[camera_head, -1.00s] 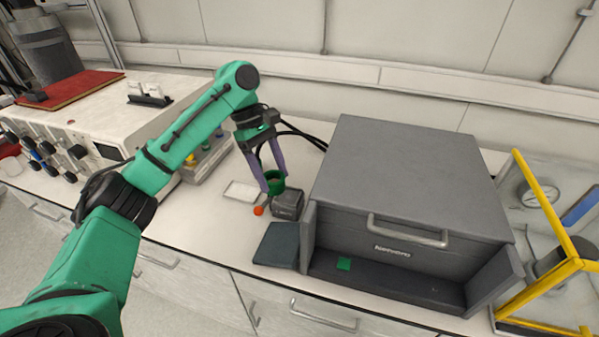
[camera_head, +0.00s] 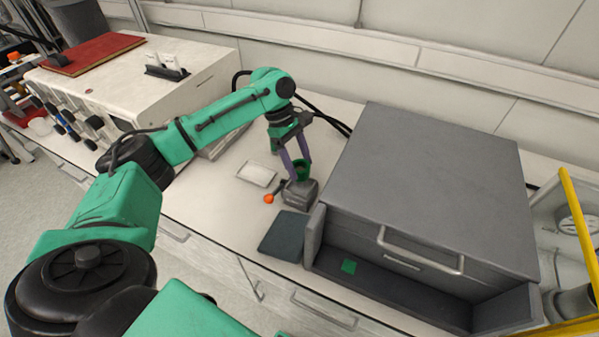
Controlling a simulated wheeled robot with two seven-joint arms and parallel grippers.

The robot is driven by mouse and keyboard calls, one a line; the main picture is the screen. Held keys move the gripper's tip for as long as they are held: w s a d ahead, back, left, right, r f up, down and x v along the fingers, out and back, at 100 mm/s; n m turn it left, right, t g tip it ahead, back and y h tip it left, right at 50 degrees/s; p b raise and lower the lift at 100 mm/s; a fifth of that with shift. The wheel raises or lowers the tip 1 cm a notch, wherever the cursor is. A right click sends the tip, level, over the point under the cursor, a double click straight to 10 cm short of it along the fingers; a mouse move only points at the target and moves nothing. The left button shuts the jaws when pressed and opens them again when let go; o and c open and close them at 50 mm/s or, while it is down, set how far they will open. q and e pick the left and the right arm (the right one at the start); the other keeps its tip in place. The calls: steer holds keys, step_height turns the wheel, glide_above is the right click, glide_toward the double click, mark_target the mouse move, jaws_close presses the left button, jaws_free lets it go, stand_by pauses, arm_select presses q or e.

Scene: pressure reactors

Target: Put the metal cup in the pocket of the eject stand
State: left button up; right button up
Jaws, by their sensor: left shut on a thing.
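The cup (camera_head: 303,171) shows as a small dark green ring-like piece; its metal look cannot be made out. My left gripper (camera_head: 297,176) points down, its purple fingers shut on the cup. A small dark grey block (camera_head: 300,194), which looks like the eject stand, is on the bench right under the cup. The fingers hide part of both, and I cannot tell whether the cup is in the pocket or just above it. My right gripper is not in view.
A large grey box with a handle (camera_head: 430,190) stands close on the right. A dark flat pad (camera_head: 284,235), an orange knob (camera_head: 268,199) and a white tray (camera_head: 257,174) lie near the block. A yellow frame (camera_head: 580,225) is at far right.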

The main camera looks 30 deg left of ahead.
mark_target(296, 168)
arm_select(q)
steer(key=shift+f, duration=2.4)
steer(key=o, duration=1.5)
steer(key=shift+d+f+p, duration=0.1)
steer(key=shift+p, duration=0.2)
steer(key=b+v, duration=0.2)
steer(key=v, duration=1)
steer(key=shift+b, duration=0.3)
